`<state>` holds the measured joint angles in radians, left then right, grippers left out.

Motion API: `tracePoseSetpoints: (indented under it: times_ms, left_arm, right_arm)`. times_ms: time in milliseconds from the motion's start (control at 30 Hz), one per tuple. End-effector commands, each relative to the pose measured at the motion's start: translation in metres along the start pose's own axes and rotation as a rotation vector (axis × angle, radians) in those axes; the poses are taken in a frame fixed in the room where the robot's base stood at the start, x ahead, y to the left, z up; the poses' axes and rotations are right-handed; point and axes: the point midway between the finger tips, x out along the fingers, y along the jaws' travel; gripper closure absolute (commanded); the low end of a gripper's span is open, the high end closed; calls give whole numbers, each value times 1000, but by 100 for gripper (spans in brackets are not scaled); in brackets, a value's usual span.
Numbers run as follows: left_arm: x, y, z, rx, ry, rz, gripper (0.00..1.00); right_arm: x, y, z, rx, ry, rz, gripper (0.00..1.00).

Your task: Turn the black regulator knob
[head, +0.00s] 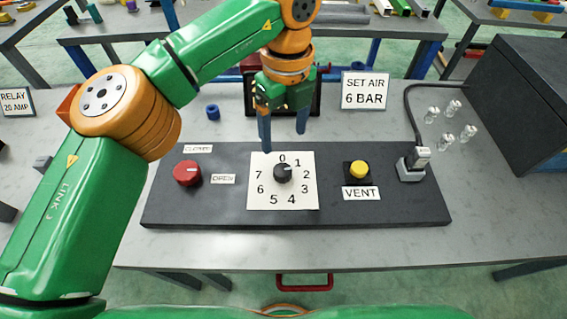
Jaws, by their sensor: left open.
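The black regulator knob (283,173) sits in the middle of a white dial plate (257,200) numbered 0 to 7, on a dark panel (400,210). A light mark on the knob seems to point right, between 1 and 2. My left gripper (284,145) points down just behind and above the knob, its two dark fingers apart with nothing between them. It looks clear of the knob, though the exact gap is hard to tell. My right gripper is not in view.
On the panel are a red knob (187,173) with CLOSED and OPEN labels, a yellow VENT button (358,170) and a cable plug (417,158). A sign (365,91) reads SET AIR 6 BAR. Several clear small parts (450,122) stand beside a dark box (520,100).

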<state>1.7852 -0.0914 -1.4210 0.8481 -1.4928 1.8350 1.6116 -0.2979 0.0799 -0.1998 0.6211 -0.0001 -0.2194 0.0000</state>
Motion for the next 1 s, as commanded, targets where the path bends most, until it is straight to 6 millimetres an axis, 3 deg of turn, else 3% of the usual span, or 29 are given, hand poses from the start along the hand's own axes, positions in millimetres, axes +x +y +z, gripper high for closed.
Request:
tracePoseSetpoints:
  times_ms: [33, 233, 367, 700, 967, 1000]
  left_arm:
    - [19, -1, 0, 0, 0, 0, 18]
    - [44, -1, 0, 1, 0, 0, 18]
    - [53, -1, 0, 3, 0, 1, 18]
    - [108, -1, 0, 2, 2, 1, 18]
    - [112, -1, 0, 1, 0, -1, 18]
    - [112, -1, 0, 1, 0, -1, 29]
  right_arm:
    - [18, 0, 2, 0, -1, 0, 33]
    - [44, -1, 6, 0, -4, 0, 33]
    - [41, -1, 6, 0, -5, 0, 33]
    - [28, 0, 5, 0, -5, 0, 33]
    - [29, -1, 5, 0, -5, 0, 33]
    - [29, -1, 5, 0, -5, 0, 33]
